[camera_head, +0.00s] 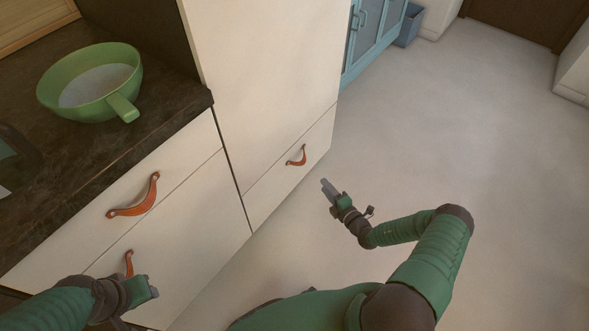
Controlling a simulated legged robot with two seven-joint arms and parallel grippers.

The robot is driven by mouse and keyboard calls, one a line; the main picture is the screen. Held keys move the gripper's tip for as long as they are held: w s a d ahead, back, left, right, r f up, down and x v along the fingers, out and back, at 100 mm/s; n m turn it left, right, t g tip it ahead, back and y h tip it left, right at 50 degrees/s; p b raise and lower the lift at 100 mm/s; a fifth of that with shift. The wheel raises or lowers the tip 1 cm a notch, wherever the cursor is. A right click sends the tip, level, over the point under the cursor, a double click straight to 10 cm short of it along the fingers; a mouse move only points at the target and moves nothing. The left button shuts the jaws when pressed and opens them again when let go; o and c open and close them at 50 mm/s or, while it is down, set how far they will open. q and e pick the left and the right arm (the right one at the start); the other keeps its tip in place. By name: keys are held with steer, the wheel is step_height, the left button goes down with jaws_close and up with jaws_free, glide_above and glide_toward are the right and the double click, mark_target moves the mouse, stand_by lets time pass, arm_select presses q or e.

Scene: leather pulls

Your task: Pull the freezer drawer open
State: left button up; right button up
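The freezer drawer (275,187) is the low white front under the tall white cabinet, in the middle of the head view. It looks closed, flush with the panel above. Its orange-brown leather pull (298,157) is a curved strap near the right part of the front. My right gripper (326,188) is apart from the pull, to its lower right, over the floor; its fingers look close together, but their gap cannot be made out. My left gripper (150,289) is at the lower left in front of the counter drawers, and its fingertips are not clear.
A dark counter (150,125) at the left holds a green pan (90,87). The white drawers below have leather pulls (136,197). A blue cabinet (372,35) and a blue bin (408,26) stand at the back. The floor (470,140) at the right is clear.

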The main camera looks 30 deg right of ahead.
steer(key=w+f+b, duration=0.2)
steer(key=w+b, duration=0.5)
steer(key=w, duration=0.8)
steer(key=shift+w+a+f, duration=0.25)
steer(key=shift+w, duration=0.05)
steer(key=c, duration=0.7)
jaws_close()
steer(key=shift+s+f, duration=0.15)
